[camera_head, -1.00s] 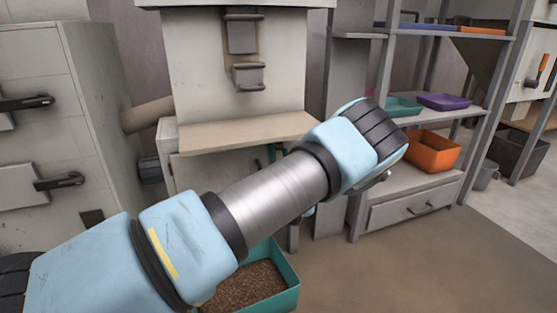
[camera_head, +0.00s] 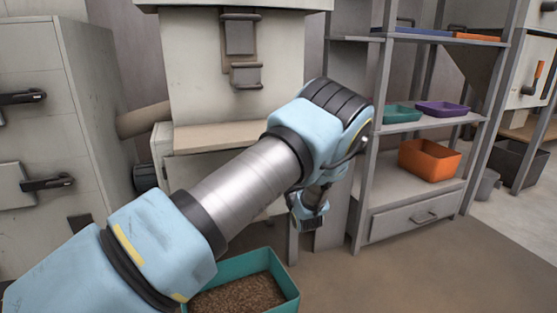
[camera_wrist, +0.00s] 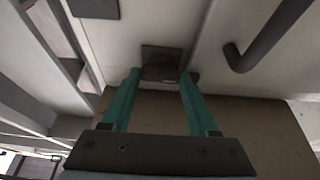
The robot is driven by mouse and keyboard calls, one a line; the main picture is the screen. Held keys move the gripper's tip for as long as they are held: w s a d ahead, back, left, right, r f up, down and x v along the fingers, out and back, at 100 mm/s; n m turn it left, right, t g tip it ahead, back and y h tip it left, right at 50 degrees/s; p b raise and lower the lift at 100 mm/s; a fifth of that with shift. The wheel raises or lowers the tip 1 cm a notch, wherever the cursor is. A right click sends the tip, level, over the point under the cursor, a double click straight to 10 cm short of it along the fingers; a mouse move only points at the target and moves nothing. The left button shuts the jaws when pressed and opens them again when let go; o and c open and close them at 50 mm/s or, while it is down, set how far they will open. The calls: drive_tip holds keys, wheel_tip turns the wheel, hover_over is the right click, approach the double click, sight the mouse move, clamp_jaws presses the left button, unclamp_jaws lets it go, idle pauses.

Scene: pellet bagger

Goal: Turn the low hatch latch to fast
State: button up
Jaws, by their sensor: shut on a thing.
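The low hatch latch (camera_wrist: 162,58) is a small dark block on a pale panel at the top middle of the wrist view. My gripper (camera_wrist: 161,77) has two teal fingers, whose tips reach to either side of the latch's lower part. It is shut on the latch. The fingers hide some of the latch, and I cannot tell its exact turn. In the head view my arm covers the lower front of the pale machine (camera_head: 235,75), so the latch and the fingers are hidden there.
A dark curved bar (camera_wrist: 270,38) stands right of the latch. In the head view, a teal bin of pellets (camera_head: 282,267) is on the floor below my arm. A grey cabinet (camera_head: 50,130) is left; a shelf rack (camera_head: 395,183) with an orange bin (camera_head: 430,160) is right.

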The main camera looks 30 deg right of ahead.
idle(0.4)
drive_tip(key=o, duration=1.4)
drive_tip(key=p+v, duration=0.1)
drive_tip(key=v, duration=1)
drive_tip(key=shift+d+p, duration=0.1)
drive_tip(key=shift+p, duration=0.3)
